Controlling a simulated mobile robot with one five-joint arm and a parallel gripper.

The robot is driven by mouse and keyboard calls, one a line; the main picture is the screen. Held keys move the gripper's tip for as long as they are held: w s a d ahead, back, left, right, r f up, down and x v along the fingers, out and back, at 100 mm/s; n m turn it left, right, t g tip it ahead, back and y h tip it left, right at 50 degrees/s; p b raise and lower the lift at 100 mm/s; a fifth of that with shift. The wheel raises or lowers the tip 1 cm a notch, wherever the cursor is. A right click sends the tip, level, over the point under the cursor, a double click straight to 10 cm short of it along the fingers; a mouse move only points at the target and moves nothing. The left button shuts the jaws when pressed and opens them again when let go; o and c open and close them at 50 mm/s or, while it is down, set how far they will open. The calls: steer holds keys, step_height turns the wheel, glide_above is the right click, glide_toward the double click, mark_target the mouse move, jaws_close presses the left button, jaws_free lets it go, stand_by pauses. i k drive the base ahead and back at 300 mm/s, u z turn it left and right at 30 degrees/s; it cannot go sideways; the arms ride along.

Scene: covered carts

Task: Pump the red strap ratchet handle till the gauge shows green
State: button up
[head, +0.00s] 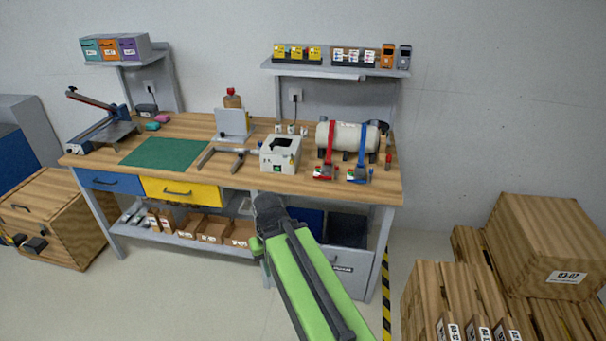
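A pale cylindrical tank (348,135) lies on the right part of the workbench. A red strap (332,143) and a blue strap (362,145) run over it. The red strap ratchet (326,172) sits at the tank's front, near the bench's front edge. The blue strap ratchet (358,175) is just right of it. Small green patches show at both ratchets, but handle angle and gauge reading are too small to tell. The dark end of my arm, with my gripper (268,204), is in front of the bench, left of and below the ratchets, apart from them. Its fingers cannot be made out.
A white box (281,153) stands left of the red ratchet. The wooden bench (228,178) also bears a green mat (165,152) and a clamp frame (228,157). A shelf (335,69) hangs above the tank. Wooden crates (549,240) stand at the right. Open floor lies in front.

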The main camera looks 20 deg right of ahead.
mark_target(324, 169)
steer(key=u, duration=0.2)
steer(key=i, duration=0.85)
steer(key=z, duration=0.1)
